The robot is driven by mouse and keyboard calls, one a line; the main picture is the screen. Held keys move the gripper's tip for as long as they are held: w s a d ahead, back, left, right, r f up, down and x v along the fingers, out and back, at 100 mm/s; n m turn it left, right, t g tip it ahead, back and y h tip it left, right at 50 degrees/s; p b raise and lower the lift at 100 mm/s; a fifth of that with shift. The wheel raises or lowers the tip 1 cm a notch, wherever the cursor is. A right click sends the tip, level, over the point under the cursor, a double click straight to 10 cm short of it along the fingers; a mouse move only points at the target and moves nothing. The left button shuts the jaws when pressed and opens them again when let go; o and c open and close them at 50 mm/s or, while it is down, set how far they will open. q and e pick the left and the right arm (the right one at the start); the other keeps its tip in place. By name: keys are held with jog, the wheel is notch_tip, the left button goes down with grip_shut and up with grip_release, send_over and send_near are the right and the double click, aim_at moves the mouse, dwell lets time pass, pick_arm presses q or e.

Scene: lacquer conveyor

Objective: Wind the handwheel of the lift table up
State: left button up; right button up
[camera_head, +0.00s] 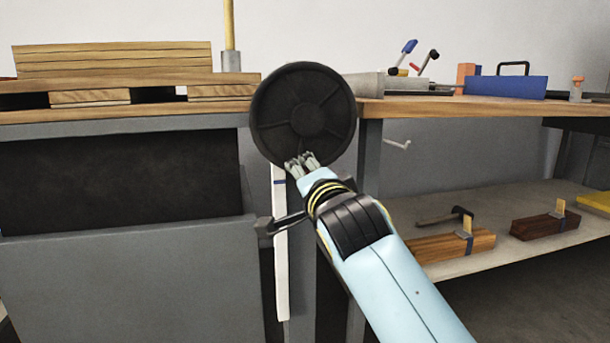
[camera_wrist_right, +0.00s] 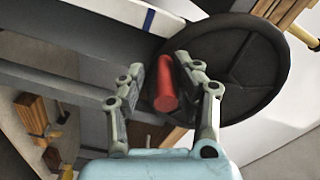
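The handwheel (camera_head: 303,92) is a black spoked disc at the corner between the two benches in the head view. It also shows in the right wrist view (camera_wrist_right: 245,62). A red handle (camera_wrist_right: 166,85) stands out from it. My right gripper (camera_head: 301,162) is at the wheel's lower rim. In the right wrist view, the right gripper's fingers (camera_wrist_right: 161,72) straddle the red handle, with a narrow gap at the left finger; the right finger is close, contact unclear. The handle is hidden in the head view. My left gripper is not in view.
A white strip (camera_head: 281,255) with a blue mark hangs below the wheel. Planks (camera_head: 115,58) are stacked at left above a grey panel (camera_head: 130,285). The right bench (camera_head: 430,106) holds tools and a blue box (camera_head: 505,86). Its lower shelf (camera_head: 510,195) holds wooden blocks.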

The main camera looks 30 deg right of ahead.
aim_at(301, 111)
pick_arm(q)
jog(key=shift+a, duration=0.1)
pick_arm(e)
jog(key=shift+a+r, duration=0.1)
jog(key=shift+r, duration=0.2)
notch_tip(301, 111, up, 10)
jog(key=shift+r, duration=0.1)
jog(key=shift+s, duration=0.1)
